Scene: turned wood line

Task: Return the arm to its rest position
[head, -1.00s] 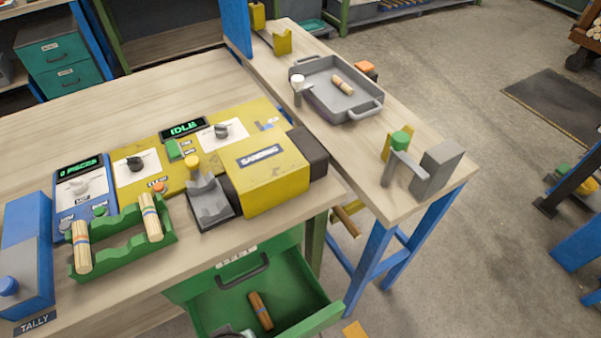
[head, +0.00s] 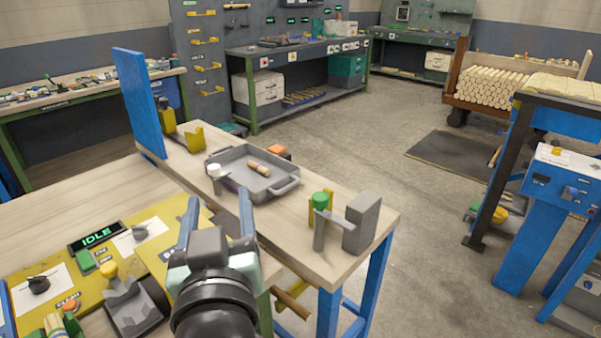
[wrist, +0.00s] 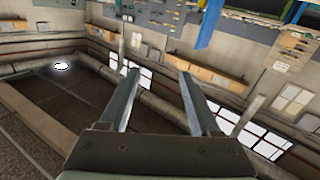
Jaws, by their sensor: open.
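My gripper (head: 218,218) shows at the lower middle of the head view, above the yellow sanding machine (head: 160,262) and beside the near side of the wooden side table. Its two blue-grey fingers stand apart and point up and away. In the wrist view my gripper (wrist: 155,95) is open, with nothing between the fingers. My gripper hides part of the sanding machine and the bench edge.
The side table (head: 300,235) carries a grey tray (head: 230,163) holding a turned piece (head: 259,167), and a grey block fixture (head: 361,222) with a green knob (head: 320,200). A blue upright panel (head: 138,103) stands at its far left.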

